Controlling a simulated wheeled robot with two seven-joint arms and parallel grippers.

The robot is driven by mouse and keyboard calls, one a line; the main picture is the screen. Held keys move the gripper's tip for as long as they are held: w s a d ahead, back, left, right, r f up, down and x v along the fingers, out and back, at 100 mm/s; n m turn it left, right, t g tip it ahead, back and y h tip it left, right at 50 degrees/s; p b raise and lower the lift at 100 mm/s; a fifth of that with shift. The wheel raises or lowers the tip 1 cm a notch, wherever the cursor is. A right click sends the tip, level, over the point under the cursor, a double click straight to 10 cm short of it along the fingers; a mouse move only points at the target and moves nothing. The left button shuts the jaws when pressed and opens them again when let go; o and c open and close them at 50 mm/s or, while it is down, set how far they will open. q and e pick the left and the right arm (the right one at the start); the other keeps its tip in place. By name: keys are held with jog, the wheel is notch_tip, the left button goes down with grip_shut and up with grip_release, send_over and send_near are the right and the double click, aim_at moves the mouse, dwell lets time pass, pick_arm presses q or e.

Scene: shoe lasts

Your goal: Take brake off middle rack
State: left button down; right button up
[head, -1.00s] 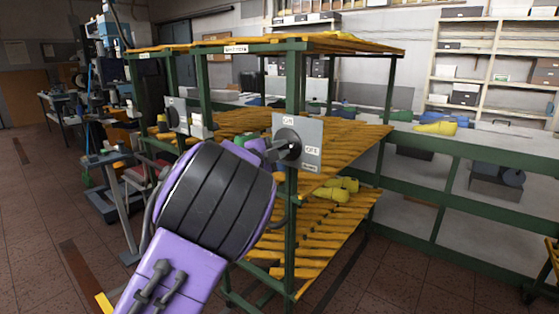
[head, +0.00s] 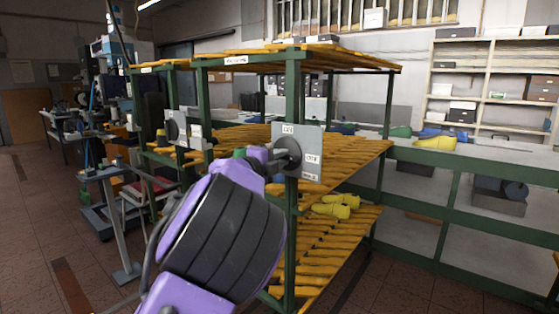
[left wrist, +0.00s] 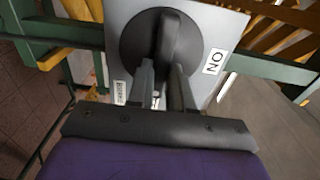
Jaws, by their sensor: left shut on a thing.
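A grey brake panel (head: 312,141) is fixed to the green front post of the near rack, with an ON label at its top and an OFF label at its right. Its black rotary knob (head: 287,156) is partly hidden by my left gripper (head: 271,161). In the left wrist view, the knob (left wrist: 168,35) has its handle upright in the picture, with the ON label (left wrist: 215,61) to its right. The two fingers of my left gripper (left wrist: 162,85) are closed about the handle's near end. My right gripper is not in view.
The near rack has slatted yellow shelves (head: 345,150) with yellow shoe lasts (head: 335,207) low down. Another rack with a similar panel (head: 176,127) stands to its left. A green-framed bench (head: 470,162) runs along the right. Brown tiled floor (head: 75,225) is open at the left.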

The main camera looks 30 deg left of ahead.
pick_arm(q)
jog(key=c, duration=1)
grip_release()
jog(key=s, duration=0.3)
jog(key=s+b, duration=0.1)
jog(key=s, duration=0.3)
jog(key=s+a+b, duration=0.1)
jog(key=s, duration=0.2)
jog(key=shift+s, duration=0.3)
